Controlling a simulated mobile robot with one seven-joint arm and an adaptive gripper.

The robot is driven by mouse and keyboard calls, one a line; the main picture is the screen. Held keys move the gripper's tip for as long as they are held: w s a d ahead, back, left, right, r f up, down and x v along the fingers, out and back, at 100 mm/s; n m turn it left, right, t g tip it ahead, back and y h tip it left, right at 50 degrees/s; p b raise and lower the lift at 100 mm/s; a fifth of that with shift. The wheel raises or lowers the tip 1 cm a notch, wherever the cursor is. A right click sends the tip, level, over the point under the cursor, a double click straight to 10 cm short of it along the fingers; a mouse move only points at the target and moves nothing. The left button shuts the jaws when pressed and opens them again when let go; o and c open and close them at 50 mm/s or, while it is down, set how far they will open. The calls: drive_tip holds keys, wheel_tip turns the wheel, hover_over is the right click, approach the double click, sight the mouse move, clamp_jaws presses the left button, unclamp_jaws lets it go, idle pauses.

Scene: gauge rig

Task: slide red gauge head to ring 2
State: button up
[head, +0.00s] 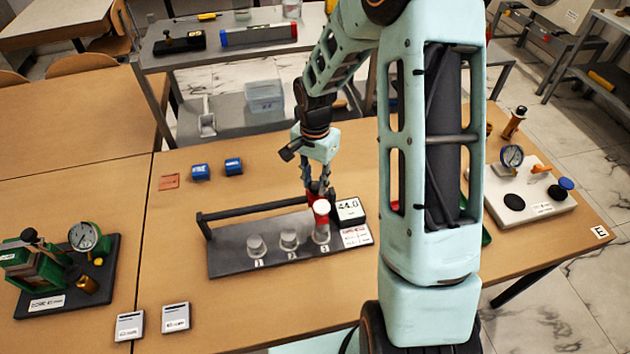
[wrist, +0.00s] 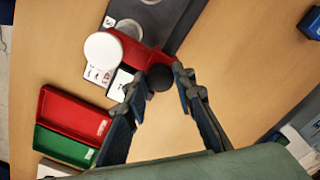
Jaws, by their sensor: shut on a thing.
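The red gauge head (head: 321,219) sits at the right end of the rig, above or just in front of ring 3 (head: 321,238). Its white round face shows in the wrist view (wrist: 103,50), beside its red body (wrist: 140,52). My gripper (head: 318,188) is shut on the gauge head at its dark knob, which lies between the fingertips in the wrist view (wrist: 158,77). Ring 2 (head: 289,240) is left of ring 3, and ring 1 (head: 256,246) is farther left. The rig's dark base plate (head: 225,262) carries a rail (head: 250,209) along its back.
A display (head: 348,208) reading about 44.0 stands right of the gauge head. Two blue blocks (head: 233,166) lie behind the rig. A green gauge stand (head: 40,270) is at left. A red tray (wrist: 75,117) and green tray (wrist: 63,146) show in the wrist view.

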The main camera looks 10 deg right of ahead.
clamp_jaws()
drive_tip(key=shift+a, duration=0.35)
drive_tip(key=a+b, duration=0.3)
drive_tip(key=a, duration=0.5)
drive_tip(key=shift+a, duration=0.15)
drive_tip(key=o, duration=0.9)
unclamp_jaws()
drive_tip(key=shift+o, duration=0.2)
drive_tip(key=shift+r, duration=0.15)
